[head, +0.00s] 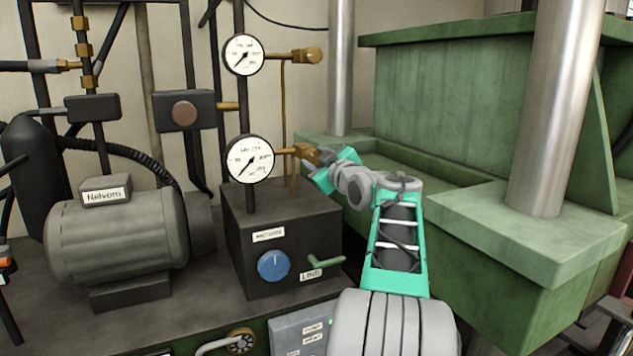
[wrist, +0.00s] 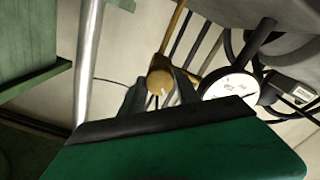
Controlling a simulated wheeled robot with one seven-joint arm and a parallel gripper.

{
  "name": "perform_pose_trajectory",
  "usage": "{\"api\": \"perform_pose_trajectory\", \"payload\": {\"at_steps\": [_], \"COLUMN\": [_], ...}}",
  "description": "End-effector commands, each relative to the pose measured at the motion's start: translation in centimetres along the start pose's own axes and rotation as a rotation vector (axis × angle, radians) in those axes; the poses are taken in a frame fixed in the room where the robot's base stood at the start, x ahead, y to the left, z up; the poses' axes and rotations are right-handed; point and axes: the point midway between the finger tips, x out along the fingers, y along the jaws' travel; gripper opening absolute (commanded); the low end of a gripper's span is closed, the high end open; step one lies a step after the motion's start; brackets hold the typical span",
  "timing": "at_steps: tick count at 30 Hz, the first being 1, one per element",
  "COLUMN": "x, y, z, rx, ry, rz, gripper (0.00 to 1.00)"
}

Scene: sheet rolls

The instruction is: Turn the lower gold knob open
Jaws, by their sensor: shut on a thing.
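The lower gold knob (head: 303,151) sticks out to the right of the lower white gauge (head: 250,159) on a brass stem. My gripper (head: 317,158) reaches it from the right and is shut on it, partly covering its outer end. In the wrist view the gold knob (wrist: 160,82) sits between my two dark fingers (wrist: 158,96), and a small white mark shows on its face. The gauge dial (wrist: 230,86) is just right of it there.
An upper gold knob (head: 307,56) sits beside the upper gauge (head: 243,54). Below is a dark box (head: 285,240) with a blue dial (head: 273,265) and green lever (head: 325,262). A green press frame (head: 470,110) with steel columns (head: 550,110) stands close on the right.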

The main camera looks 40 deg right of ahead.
Motion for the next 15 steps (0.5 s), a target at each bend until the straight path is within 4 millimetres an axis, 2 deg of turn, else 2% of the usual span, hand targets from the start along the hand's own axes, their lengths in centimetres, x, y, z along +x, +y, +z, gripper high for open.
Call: {"api": "perform_pose_trajectory", "payload": {"at_steps": [1, 15], "x": [0.03, 0.05], "y": [-0.58, -0.38], "z": [0.74, 0.47], "rx": [-0.044, -0.485], "ry": [0.001, 0.001], "rz": [-0.001, -0.001], "gripper": [0.0, 0.0]}}
